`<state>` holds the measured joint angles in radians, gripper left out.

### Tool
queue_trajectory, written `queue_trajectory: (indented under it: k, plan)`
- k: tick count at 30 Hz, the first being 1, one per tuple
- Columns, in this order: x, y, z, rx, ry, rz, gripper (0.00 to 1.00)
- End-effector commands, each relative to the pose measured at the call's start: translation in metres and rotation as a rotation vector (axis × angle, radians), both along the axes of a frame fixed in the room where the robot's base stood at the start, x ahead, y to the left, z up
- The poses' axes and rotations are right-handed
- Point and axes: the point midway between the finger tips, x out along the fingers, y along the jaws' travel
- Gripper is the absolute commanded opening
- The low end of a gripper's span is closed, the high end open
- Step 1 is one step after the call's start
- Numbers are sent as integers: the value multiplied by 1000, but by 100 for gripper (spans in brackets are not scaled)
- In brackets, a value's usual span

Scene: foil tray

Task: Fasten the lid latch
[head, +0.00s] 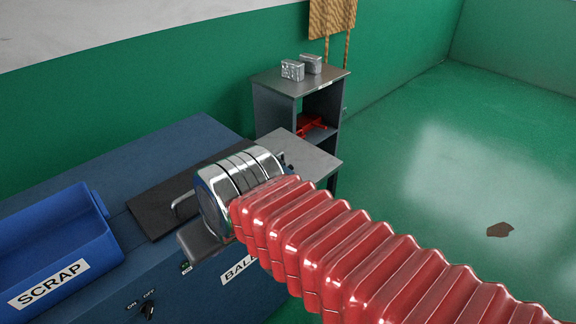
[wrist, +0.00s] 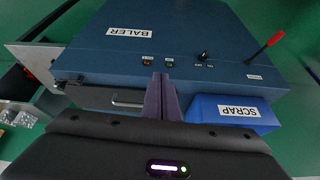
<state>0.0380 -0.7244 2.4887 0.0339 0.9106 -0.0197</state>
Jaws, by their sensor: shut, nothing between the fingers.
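The dark lid (head: 150,207) lies flat on top of the blue baler (head: 150,150) in the head view. Its metal handle (wrist: 125,104) shows in the wrist view just left of my fingers. A small dark fitting (wrist: 68,81) sits at the lid's left end in the wrist view; I cannot tell whether it is the latch. My gripper (wrist: 161,78) is shut and empty, its fingers pointing at the baler's front. In the head view my arm and chrome wrist cover part of the lid's right side and hide the fingertips.
A blue SCRAP bin (head: 62,250) stands left of the lid. In the wrist view a red lever (wrist: 265,47) sticks out beside the baler, and a knob (wrist: 203,55) is on its front. A grey shelf (head: 300,85) with foil blocks (head: 293,70) stands behind. Green floor at right is mostly clear.

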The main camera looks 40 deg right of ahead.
Motion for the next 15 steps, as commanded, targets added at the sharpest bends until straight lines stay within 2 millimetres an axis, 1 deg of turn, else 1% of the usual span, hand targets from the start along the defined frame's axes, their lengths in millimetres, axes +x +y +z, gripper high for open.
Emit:
queue_trajectory:
  k: [5,11,15]
  plan:
    - [7,-12,-9,73,64,-78,0]
    - [18,-32,-19,198,131,-190,0]
    - [28,-50,-24,296,159,-269,0]
